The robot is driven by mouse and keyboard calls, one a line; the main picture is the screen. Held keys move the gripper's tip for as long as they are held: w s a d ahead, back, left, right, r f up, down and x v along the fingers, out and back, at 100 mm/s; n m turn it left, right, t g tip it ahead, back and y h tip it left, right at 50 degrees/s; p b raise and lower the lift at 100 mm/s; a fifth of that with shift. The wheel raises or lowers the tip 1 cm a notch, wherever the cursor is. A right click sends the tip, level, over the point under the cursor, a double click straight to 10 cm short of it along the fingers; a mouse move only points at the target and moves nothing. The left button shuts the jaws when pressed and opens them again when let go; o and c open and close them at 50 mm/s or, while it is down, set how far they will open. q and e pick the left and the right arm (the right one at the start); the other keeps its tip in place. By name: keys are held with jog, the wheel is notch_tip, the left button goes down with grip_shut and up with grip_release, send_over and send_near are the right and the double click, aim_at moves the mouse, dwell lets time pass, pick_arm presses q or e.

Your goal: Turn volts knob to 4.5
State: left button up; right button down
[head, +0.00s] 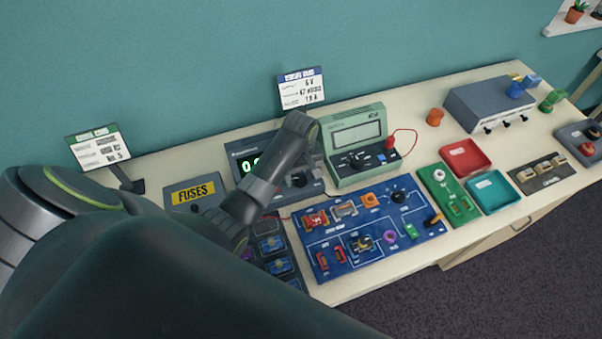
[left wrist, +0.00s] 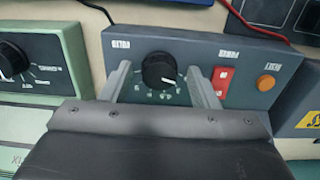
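The power supply (head: 243,152) is a dark grey box with a lit green display, partly hidden behind my left arm in the head view. Its front panel (left wrist: 205,52) appears upside down in the left wrist view. The black volts knob (left wrist: 158,71) has a white pointer mark and a ring of numbers around it, too small to read surely. My left gripper (left wrist: 158,66) is open, with one finger on each side of the knob and visible gaps between. The display's full reading is hidden. My right gripper is not in view.
Beside the knob are a red power switch (left wrist: 222,80) and an orange button (left wrist: 265,83). A green multimeter (head: 355,142) stands right of the supply. A blue circuit board (head: 350,262) lies in front. A FUSES box (head: 196,192) is at the left.

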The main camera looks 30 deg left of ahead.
pick_arm(q)
jog(key=shift+w, duration=0.1)
jog(key=c, duration=0.9)
jog(key=shift+m, duration=0.3)
jog(key=m, duration=1.1)
jog(key=o, duration=0.9)
jog(key=shift+o, duration=0.2)
